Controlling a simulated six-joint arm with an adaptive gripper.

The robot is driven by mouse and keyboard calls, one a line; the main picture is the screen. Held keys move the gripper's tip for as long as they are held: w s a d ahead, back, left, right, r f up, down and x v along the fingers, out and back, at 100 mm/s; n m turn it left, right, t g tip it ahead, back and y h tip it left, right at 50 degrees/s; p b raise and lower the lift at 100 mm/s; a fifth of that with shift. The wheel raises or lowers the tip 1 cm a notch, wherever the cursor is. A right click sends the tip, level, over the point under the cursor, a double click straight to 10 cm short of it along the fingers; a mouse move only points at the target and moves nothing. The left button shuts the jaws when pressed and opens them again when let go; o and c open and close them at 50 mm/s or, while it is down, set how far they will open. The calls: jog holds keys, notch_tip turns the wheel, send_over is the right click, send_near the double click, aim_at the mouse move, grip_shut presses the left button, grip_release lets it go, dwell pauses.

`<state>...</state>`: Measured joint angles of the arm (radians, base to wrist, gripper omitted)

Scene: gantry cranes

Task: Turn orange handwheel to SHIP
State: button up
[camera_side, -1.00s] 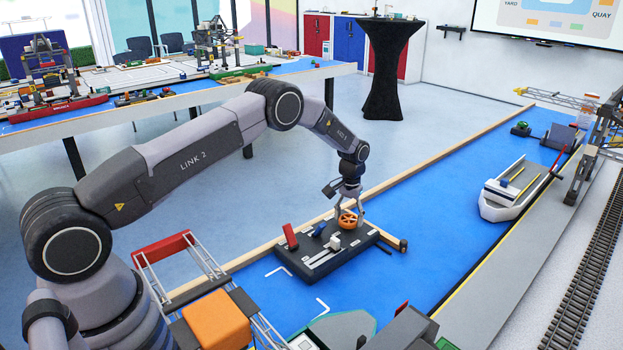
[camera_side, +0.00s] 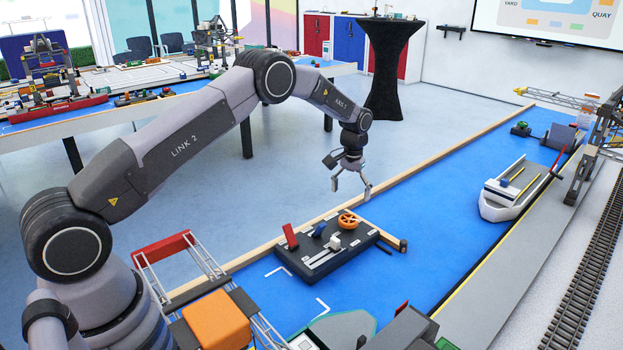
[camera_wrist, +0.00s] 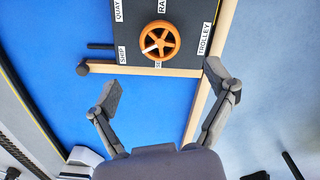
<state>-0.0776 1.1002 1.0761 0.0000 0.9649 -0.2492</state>
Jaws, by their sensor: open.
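The orange handwheel (camera_side: 348,221) sits on the dark control panel (camera_side: 318,269). In the wrist view the orange handwheel (camera_wrist: 160,41) shows its spokes and a white pointer mark, which lies toward the lower left, on the side of the SHIP label (camera_wrist: 122,55). Whether it points exactly at SHIP I cannot tell. A TROLLEY label (camera_wrist: 205,38) is on the wheel's other side. My gripper (camera_side: 352,193) is open and empty, raised above the panel and apart from the wheel. In the wrist view my gripper's fingers (camera_wrist: 172,92) are spread wide below the wheel.
A white ship (camera_side: 512,192) stands farther right on the blue mat.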

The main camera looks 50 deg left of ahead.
jog(key=shift+r, duration=2.15)
jog(key=shift+r, duration=0.1)
jog(key=s+d+r+m+t, duration=0.1)
jog(key=s+r, duration=0.8)
jog(key=r, duration=0.3)
jog(key=s+d+r+m+t, duration=0.1)
jog(key=s+d+r+t, duration=0.1)
jog(key=s+r, duration=0.8)
jog(key=s+d+r+m+t, duration=0.1)
jog(key=s+r+t, duration=0.1)
jog(key=s, duration=2.1)
jog(key=shift+s+d+m+t, duration=0.25)
jog(key=shift+s+m+t, duration=0.05)
jog(key=shift+s+m, duration=0.1)
